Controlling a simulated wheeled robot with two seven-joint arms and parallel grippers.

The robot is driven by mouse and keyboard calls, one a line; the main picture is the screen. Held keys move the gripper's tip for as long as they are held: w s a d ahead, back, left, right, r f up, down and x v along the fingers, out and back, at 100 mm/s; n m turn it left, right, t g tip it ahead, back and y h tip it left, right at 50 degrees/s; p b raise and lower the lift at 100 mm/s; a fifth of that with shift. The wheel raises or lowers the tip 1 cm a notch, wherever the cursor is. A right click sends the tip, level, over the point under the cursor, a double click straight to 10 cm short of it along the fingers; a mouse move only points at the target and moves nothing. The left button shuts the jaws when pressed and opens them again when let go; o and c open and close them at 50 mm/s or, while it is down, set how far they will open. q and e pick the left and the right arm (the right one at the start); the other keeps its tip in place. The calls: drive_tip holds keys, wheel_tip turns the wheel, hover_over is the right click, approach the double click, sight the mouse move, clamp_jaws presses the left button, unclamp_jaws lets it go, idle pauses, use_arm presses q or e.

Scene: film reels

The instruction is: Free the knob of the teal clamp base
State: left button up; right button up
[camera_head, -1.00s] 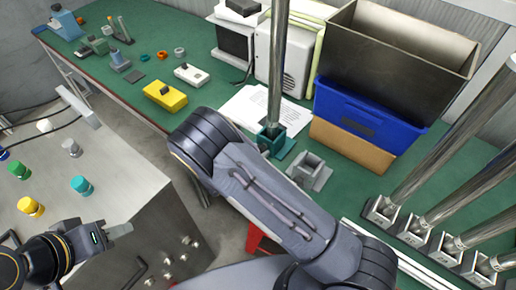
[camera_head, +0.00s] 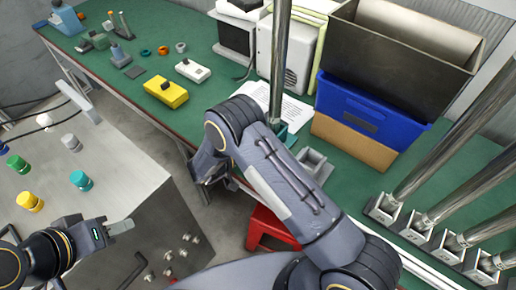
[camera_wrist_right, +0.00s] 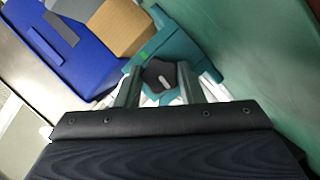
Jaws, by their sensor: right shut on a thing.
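The teal clamp base (camera_head: 291,135) stands on the green bench in the head view, mostly hidden behind my right arm, with a tall metal pole (camera_head: 279,70) rising from it. In the right wrist view the teal base (camera_wrist_right: 176,45) shows close up, with a dark, angular knob (camera_wrist_right: 158,73) bearing a pale mark. My right gripper (camera_wrist_right: 160,88) has one finger on each side of this knob and is shut on it. In the head view its fingers are hidden by the arm. My left gripper (camera_head: 121,227) hangs over the grey console, seen edge-on, apart from the base.
A blue bin (camera_head: 366,118) and a cardboard box (camera_head: 352,144) stand right of the base. A grey base (camera_head: 315,166) sits close by. Several poles in grey bases stand at the right. A yellow block (camera_head: 166,93) lies on the bench's left part. A red stool (camera_head: 268,230) is below.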

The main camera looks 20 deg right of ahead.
use_arm(q)
drive_tip(key=shift+f, duration=0.25)
use_arm(e)
drive_tip(key=shift+n+h, duration=0.3)
drive_tip(key=shift+n, duration=0.2)
drive_tip(key=o, duration=1)
wheel_tip(320, 180, up, 3)
drive_tip(key=shift+w+f, duration=0.1)
drive_tip(key=shift+o, duration=1.2)
drive_tip(key=s+r, duration=0.2)
drive_tip(key=shift+a+r+b, duration=0.35)
drive_tip(key=shift+a+r, duration=0.05)
drive_tip(key=s+r, duration=0.3)
drive_tip(key=shift+s+a+r, duration=0.25)
drive_tip(key=shift+a+r, duration=0.05)
drive_tip(key=shift+r, duration=0.1)
drive_tip(key=shift+c, duration=1.2)
use_arm(q)
drive_tip(key=shift+f+b, duration=0.45)
drive_tip(key=shift+f, duration=0.2)
use_arm(e)
drive_tip(key=s+a+r, duration=0.2)
drive_tip(key=s+r, duration=0.1)
drive_tip(key=s, duration=0.5)
drive_tip(key=shift+a+r, duration=0.15)
drive_tip(key=shift+r, duration=0.1)
